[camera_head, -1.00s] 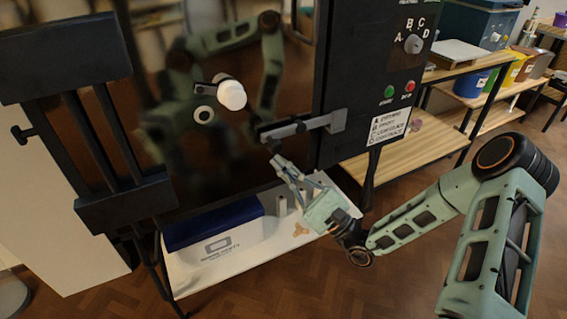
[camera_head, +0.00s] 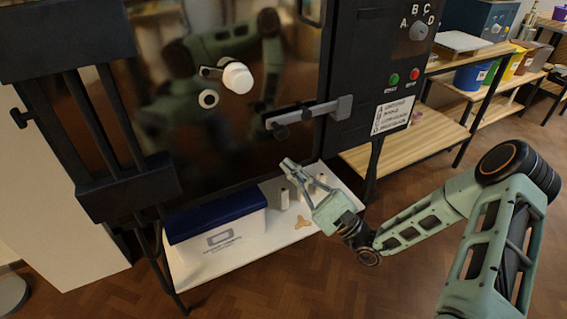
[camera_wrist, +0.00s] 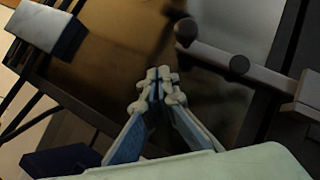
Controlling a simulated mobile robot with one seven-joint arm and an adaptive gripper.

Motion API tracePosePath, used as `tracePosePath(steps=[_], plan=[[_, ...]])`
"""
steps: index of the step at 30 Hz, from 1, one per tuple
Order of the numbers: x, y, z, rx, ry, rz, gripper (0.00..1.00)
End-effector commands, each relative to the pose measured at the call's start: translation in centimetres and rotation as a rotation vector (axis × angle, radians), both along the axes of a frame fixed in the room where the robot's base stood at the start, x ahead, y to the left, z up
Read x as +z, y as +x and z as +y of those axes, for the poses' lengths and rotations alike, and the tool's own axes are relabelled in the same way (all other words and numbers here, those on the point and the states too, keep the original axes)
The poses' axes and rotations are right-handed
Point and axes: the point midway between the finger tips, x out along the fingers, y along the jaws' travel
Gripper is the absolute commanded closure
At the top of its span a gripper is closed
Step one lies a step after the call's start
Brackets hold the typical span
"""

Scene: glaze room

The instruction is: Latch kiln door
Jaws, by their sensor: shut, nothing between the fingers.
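The kiln door (camera_head: 225,140) is a dark, glossy panel with a white knob (camera_head: 237,78) and a reflection of my arm in it. It appears flush with the kiln body, though I cannot be sure. The grey latch bar (camera_head: 310,112) lies almost level across the door's right edge. Its round dark knob ends show in the wrist view, with the bar (camera_wrist: 255,72) at right. My gripper (camera_head: 287,163) is shut and empty, below the latch bar and apart from it. In the wrist view its fingertips (camera_wrist: 157,75) meet, left of and below the knobs.
A control panel (camera_head: 405,60) with a dial and green and red buttons is right of the door. Below stands a white shelf (camera_head: 285,232) with a blue-lidded box (camera_head: 215,217) and small white posts. Wooden shelves (camera_head: 415,142) with coloured bins stand at right.

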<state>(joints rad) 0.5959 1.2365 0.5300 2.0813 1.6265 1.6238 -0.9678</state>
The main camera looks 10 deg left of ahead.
Motion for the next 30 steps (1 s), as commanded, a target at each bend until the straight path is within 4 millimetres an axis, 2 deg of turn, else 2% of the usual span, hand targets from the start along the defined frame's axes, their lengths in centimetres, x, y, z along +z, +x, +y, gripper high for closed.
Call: tracePosePath(steps=[6,12,30], plan=[[-3.2,-3.1,-2.8,-0.003,0.002,0.008,1.00],[-5.0,-4.7,-4.2,-0.001,0.001,0.004,1.00],[-5.6,-5.3,-4.6,0.000,0.002,0.003,1.00]])
